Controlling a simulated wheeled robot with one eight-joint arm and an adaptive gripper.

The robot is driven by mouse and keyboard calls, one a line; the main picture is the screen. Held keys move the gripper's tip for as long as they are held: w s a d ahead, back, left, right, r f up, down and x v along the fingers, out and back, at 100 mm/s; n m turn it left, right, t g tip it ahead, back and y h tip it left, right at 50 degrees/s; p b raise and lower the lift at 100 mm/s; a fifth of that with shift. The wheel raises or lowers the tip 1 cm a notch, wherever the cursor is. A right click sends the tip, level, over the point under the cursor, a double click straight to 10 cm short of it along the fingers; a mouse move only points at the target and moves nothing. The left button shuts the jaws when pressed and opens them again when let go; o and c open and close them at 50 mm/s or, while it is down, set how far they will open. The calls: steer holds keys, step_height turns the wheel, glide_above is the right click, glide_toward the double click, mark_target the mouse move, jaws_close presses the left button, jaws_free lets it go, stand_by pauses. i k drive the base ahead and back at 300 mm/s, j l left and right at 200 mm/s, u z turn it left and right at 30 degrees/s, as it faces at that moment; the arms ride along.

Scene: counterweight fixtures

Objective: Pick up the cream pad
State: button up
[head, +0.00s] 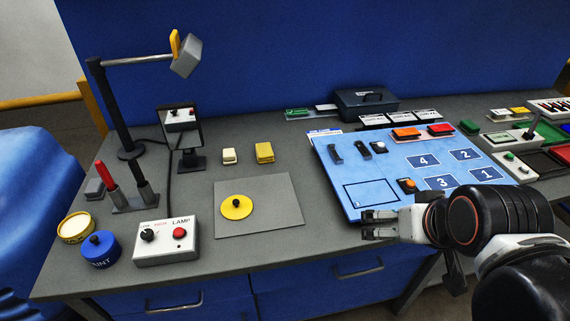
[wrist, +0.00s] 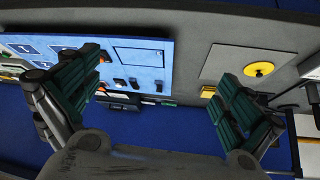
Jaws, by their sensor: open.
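The cream pad (head: 229,156) is a small pale block lying on the grey bench near its back, left of a larger yellow block (head: 265,153). My gripper (head: 370,225) is open and empty at the front edge of the blue board, well to the right of the cream pad and nearer the front. In the wrist view my gripper's two fingers (wrist: 158,85) stand wide apart with nothing between them. I cannot make out the cream pad there; the right finger may hide it. The yellow block (wrist: 207,91) partly shows beside that finger.
A grey plate (head: 275,205) with a yellow knobbed disc (head: 236,207) lies in front of the pad. The blue board (head: 400,160) carries switches. A lamp control box (head: 166,242) sits front left.

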mark_target(229, 156)
steer(key=i+j, duration=0.15)
steer(key=j, duration=0.2)
steer(key=i+j, duration=0.1)
steer(key=j, duration=0.2)
steer(key=i+j, duration=0.15)
steer(key=j, duration=0.2)
steer(key=i+j, duration=0.1)
steer(key=j, duration=0.25)
steer(key=u, duration=0.05)
